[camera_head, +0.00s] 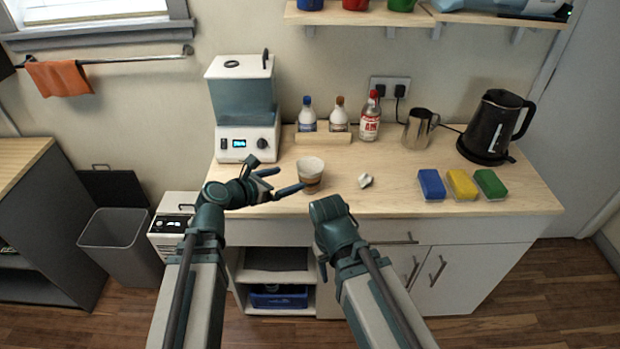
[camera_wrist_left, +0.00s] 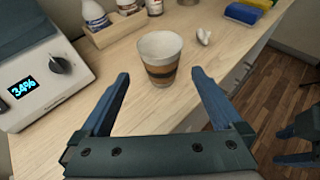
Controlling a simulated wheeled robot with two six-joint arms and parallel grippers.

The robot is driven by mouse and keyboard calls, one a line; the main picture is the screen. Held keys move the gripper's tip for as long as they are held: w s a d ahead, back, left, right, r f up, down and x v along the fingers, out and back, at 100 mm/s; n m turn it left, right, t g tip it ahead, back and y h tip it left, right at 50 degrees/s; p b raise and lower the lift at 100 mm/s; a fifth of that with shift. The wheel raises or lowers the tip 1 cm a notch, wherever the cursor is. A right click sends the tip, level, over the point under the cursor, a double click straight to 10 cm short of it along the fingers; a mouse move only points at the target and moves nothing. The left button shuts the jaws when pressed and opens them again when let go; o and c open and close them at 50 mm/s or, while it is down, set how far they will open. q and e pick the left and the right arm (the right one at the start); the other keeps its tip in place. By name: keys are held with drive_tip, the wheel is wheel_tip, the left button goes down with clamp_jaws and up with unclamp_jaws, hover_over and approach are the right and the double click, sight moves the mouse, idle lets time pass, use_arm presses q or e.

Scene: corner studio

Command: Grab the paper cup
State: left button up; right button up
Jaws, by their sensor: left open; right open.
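The paper cup (camera_head: 311,174) stands upright on the wooden counter, white at the top with a brown and dark band lower down. My left gripper (camera_head: 283,181) is open just left of the cup, its fingers pointing toward it. In the left wrist view the cup (camera_wrist_left: 160,58) stands ahead, beyond the two spread blue fingertips (camera_wrist_left: 160,74), and nothing is between the fingers. My right arm ends at the counter's front edge, right of the cup (camera_head: 330,209); its fingers are mostly hidden behind the wrist.
A white machine with a display (camera_head: 243,108) stands left of the cup. A crumpled white scrap (camera_head: 366,180) lies to its right. Behind is a wooden rack (camera_head: 322,136) with bottles. Blue (camera_head: 431,184), yellow (camera_head: 461,184) and green (camera_head: 490,184) sponges and a black kettle (camera_head: 493,127) are further right.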

use_arm(q)
drive_tip(key=b, duration=0.3)
approach(317, 169)
drive_tip(key=x, duration=0.3)
drive_tip(key=shift+w+d+f, duration=0.15)
drive_tip(key=shift+w+f, duration=0.15)
drive_tip(key=shift+w+d, duration=0.25)
drive_tip(key=shift+f, duration=0.1)
drive_tip(key=b+x, duration=0.2)
drive_tip(key=x, duration=0.3)
drive_tip(key=shift+w+d, duration=0.1)
drive_tip(key=shift+d, duration=0.05)
drive_tip(key=c, duration=0.9)
